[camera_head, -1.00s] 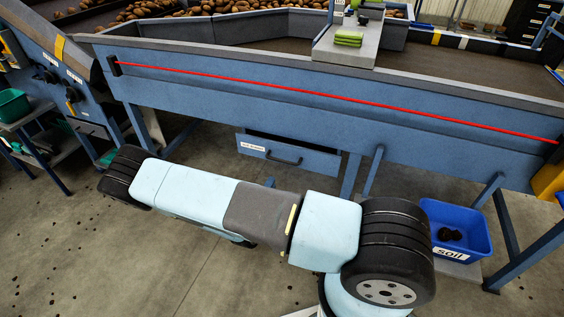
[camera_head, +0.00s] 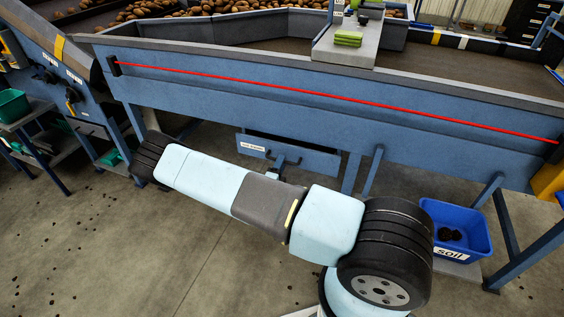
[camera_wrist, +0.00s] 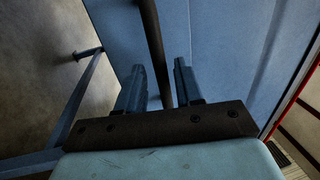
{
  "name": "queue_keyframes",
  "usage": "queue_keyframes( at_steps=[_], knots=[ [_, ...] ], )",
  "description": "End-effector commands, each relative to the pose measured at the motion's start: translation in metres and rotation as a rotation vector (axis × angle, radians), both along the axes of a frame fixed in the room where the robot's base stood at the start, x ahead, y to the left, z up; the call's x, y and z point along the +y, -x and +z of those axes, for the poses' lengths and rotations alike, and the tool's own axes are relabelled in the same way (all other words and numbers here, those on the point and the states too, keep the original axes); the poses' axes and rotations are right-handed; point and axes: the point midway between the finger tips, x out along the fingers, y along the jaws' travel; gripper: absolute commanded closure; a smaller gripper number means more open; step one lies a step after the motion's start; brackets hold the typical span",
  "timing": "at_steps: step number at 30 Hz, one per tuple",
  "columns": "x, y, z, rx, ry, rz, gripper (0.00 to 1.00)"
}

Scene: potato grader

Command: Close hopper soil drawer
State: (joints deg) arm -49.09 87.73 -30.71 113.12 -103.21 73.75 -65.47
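The soil drawer (camera_head: 318,161) is a blue front with a white label, below the long blue hopper wall (camera_head: 330,100). A dark gap shows above the front, so it seems to stand partly out. Its dark bar handle (camera_wrist: 154,40) runs between my fingers in the wrist view. My gripper (camera_wrist: 159,82) is open, with one finger on each side of the bar and small gaps between. In the head view my gripper (camera_head: 284,161) is at the handle, small and partly hidden by my arm, which crosses in front of the drawer.
A blue bin (camera_head: 470,215) labelled soil, with dark clods in it, stands on the right by the frame legs. A green bin (camera_head: 12,104) sits on a side shelf at the left. The floor in front is mostly clear, with scattered dark clods at left.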

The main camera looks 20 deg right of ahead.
Motion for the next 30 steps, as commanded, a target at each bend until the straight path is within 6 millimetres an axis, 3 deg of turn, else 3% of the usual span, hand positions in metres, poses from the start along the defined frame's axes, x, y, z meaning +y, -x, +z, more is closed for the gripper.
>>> queue_keyframes(
  at_steps=[6,16,27,30],
  knots=[
    [-0.009,-0.013,0.003,0.000,0.000,0.000,0.64],
    [-0.010,-0.014,0.004,0.000,0.000,0.000,0.65],
    [-0.010,-0.014,0.003,0.001,-0.001,0.000,1.00],
    [-0.010,-0.014,0.003,0.002,0.000,0.000,1.00]
  ],
)
